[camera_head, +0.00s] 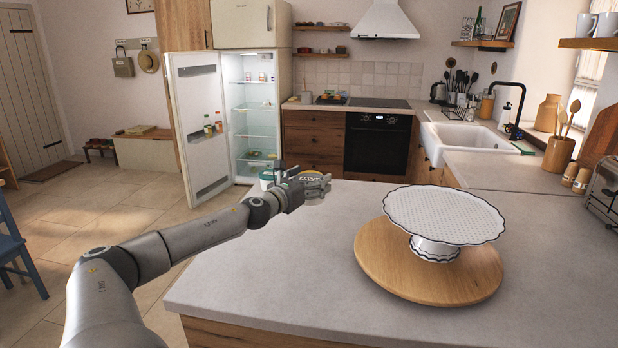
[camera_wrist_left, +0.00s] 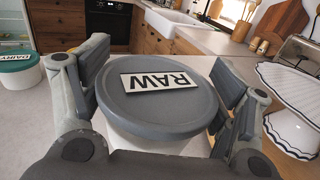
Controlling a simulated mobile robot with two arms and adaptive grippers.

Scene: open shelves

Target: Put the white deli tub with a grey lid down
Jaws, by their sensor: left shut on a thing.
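The white deli tub with a grey lid (camera_wrist_left: 160,98) fills the middle of the left wrist view. Its lid carries a white label reading "RAW", upside down in this view. My left gripper (camera_wrist_left: 163,92) is shut on the tub, with one finger on each side. In the head view my left gripper (camera_head: 316,184) is over the far left part of the grey counter (camera_head: 300,265), and the tub is mostly hidden by it there. I cannot tell whether the tub's base touches the counter. My right gripper is not in view.
A white tub with a teal lid reading "DAIRY" (camera_wrist_left: 18,72) stands left of the held tub. A white cake stand (camera_head: 445,215) sits on a round wooden board (camera_head: 400,265) at the right. The counter's front left is clear. An open fridge (camera_head: 255,120) stands behind.

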